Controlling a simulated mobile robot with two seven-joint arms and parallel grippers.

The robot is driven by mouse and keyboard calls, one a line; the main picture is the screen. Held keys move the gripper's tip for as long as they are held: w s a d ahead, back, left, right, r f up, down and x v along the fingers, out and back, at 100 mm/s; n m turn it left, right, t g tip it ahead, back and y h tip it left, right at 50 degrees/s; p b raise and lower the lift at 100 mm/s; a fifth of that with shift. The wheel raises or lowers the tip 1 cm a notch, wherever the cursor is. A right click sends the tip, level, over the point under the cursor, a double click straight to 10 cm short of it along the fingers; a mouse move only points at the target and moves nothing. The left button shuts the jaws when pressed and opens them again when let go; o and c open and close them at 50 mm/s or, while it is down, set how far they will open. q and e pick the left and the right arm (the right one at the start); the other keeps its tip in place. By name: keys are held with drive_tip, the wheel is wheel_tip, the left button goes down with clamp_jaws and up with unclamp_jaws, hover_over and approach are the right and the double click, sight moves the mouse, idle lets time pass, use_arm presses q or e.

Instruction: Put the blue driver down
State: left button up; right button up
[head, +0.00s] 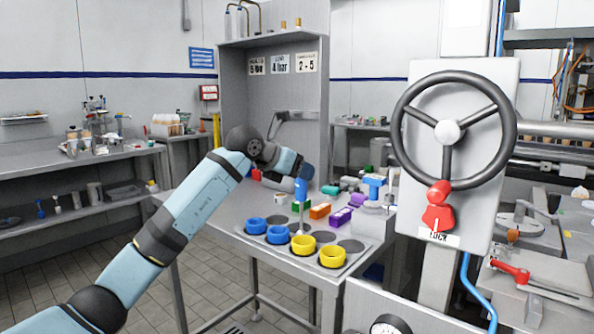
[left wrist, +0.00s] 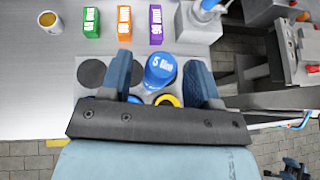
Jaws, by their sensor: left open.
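The blue driver (head: 301,191) stands upright at the table's mat, with its blue handle up and a pale shaft below. In the left wrist view its round blue top (left wrist: 160,70) shows between the fingers. My left gripper (head: 302,176) is above the mat with its fingers around the handle. In the left wrist view the gripper (left wrist: 163,79) is open, one finger on each side of the driver. I cannot tell whether a finger touches it. The driver's lower end is partly hidden by the cups in the head view. My right gripper is not in view.
Two blue cups (head: 256,226) and two yellow cups (head: 332,256) stand on the near part of the mat. Green, orange (head: 320,211) and purple (head: 340,217) boxes stand behind. A large black handwheel (head: 411,145) on a panel is to the right.

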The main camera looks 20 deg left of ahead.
use_arm(q)
drive_tip(key=p+v, duration=0.2)
drive_tip(key=v, duration=1)
drive_tip(key=s+d+f+n+g+h, duration=0.1)
drive_tip(key=s+d+f+g+h, duration=0.2)
drive_tip(key=s+d+f+h, duration=0.5)
drive_tip(key=s+d+f+g+h, duration=0.3)
drive_tip(key=s+d+f+h, duration=0.3)
drive_tip(key=d, duration=0.5)
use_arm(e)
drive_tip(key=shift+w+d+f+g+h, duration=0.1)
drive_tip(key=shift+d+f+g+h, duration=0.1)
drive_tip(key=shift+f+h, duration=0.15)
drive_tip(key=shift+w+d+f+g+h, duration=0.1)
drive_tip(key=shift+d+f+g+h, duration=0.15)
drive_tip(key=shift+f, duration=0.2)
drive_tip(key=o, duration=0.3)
use_arm(q)
drive_tip(key=s+f+m+t+y, duration=0.5)
drive_tip(key=s+f+m, duration=0.4)
drive_tip(key=m, duration=0.8)
drive_tip(key=s+a+f+m+t+y, duration=0.1)
drive_tip(key=s+f+m+t+y, duration=0.5)
drive_tip(key=m, duration=1.1)
drive_tip(key=s+f+t, duration=0.1)
drive_tip(key=s+f, duration=0.2)
drive_tip(key=s, duration=0.1)
drive_tip(key=shift+a+y, duration=0.3)
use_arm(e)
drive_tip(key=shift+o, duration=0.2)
